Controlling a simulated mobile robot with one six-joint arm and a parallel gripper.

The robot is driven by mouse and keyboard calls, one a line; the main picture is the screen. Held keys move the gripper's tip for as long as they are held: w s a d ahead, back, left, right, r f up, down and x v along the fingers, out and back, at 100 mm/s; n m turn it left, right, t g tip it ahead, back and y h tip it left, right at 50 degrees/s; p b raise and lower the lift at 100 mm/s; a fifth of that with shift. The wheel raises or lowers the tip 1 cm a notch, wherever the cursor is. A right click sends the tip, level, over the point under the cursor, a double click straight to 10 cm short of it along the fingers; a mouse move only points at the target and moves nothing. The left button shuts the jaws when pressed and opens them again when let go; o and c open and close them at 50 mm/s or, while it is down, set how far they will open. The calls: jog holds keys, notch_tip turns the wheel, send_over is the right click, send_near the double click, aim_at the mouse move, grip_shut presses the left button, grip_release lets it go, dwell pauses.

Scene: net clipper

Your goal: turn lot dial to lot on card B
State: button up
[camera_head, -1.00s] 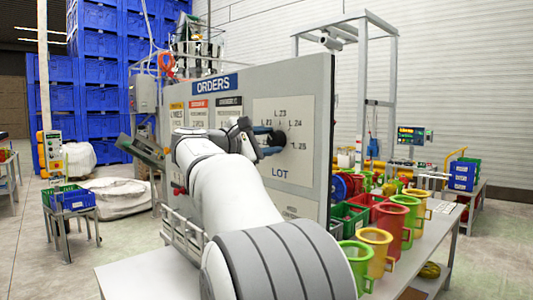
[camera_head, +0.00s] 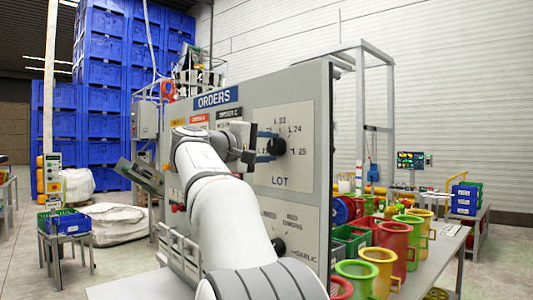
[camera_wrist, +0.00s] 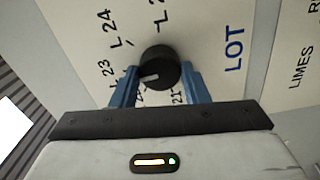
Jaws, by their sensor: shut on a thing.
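The black lot dial (camera_head: 277,146) is on the grey panel's white LOT plate (camera_head: 304,112). My gripper (camera_head: 268,146) is at the dial, its blue fingers shut on the dial's two sides. In the wrist view the dial (camera_wrist: 160,66) sits between the fingertips. Its white mark points left and slightly down, toward the L.23 side; the exact lot is unclear. L.23 and L.24 are readable; a finger partly covers a lower label. The order cards are left of the plate. The red-headed middle card (camera_head: 199,118) is probably card B; my arm partly covers it and its lot is unreadable.
A second black dial (camera_head: 279,245) is lower on the panel. Green, yellow and red mugs (camera_head: 397,245) stand on the table right of the panel. Blue crates (camera_head: 105,90) are stacked behind at left. Open floor lies at left.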

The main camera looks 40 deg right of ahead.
jog(key=shift+m, duration=0.3)
jog(key=o, duration=1)
jog(key=shift+d, duration=0.1)
jog(key=a, duration=0.5)
jog(key=a+b, duration=0.1)
jog(key=a, duration=0.2)
jog(key=shift+s, duration=0.35)
jog(key=shift+d, duration=0.1)
